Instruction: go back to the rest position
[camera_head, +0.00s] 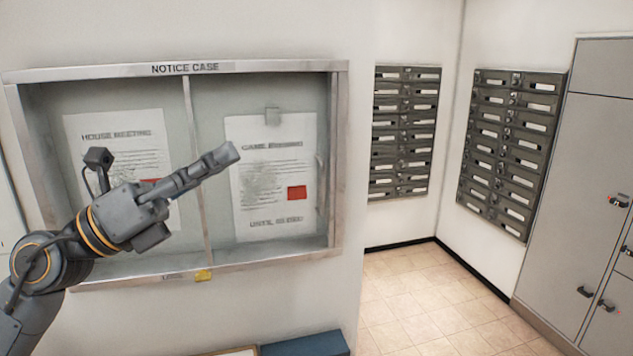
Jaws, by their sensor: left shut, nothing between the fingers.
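My left gripper (226,153) is in front of the notice case (250,67), its fingers together and pointing right and slightly up. The fingers hold nothing. The gripper overlaps the gap between two papers in the picture; I cannot tell how far it is from the case. My left arm comes in from the lower left. My right gripper is not in view.
The case holds a "House Meeting" paper (110,124) and a "Game Evening" paper (270,155). Mailbox banks (404,132) (511,150) hang on the back walls. Grey lockers (580,190) stand at right. A blue object (305,345) is below. Tiled floor (430,300) is clear.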

